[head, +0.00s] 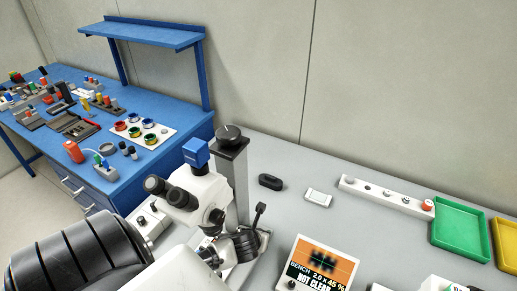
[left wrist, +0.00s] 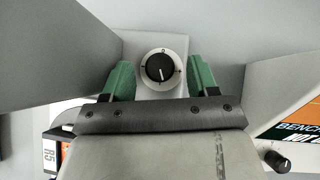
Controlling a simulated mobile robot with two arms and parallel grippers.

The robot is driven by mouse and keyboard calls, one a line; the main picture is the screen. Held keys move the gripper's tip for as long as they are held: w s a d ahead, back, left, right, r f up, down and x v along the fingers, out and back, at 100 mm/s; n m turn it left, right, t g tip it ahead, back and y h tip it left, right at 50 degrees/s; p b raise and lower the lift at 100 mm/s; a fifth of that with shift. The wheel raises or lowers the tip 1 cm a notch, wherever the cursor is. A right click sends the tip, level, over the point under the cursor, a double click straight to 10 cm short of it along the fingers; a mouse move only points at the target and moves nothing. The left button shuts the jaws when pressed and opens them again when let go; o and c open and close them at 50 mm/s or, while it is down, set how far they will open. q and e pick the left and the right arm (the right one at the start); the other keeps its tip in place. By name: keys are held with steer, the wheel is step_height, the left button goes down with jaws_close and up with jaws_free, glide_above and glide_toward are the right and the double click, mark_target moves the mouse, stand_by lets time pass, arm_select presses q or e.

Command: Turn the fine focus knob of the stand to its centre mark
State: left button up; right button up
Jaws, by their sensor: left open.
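A small round black knob (left wrist: 159,69) with a white pointer line sits in a pale ring with dark marks, on a light block of the stand. In the left wrist view its line points down and slightly right, away from the mark at the ring's top. My left gripper (left wrist: 160,76) is open, one green finger on each side of the knob, with gaps showing. I cannot tell how far the fingertips are above it. In the head view the stand's grey column (head: 234,185) carries a white microscope (head: 197,197); my left arm hides the gripper. My right gripper is not in view.
A monitor (head: 322,267) reading "NOT CLEAR" stands right of the stand; its black knob (left wrist: 277,161) shows at lower right in the wrist view. A black knob (head: 229,133) tops the column. Green (head: 461,229) and yellow (head: 506,246) trays lie far right.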

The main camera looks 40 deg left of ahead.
arm_select(q)
steer(key=shift+w+a+f, duration=0.15)
steer(key=shift+w+f, duration=0.2)
steer(key=shift+f, duration=0.05)
steer(key=shift+w+f, duration=0.1)
steer(key=shift+c, duration=0.2)
steer(key=c, duration=0.9)
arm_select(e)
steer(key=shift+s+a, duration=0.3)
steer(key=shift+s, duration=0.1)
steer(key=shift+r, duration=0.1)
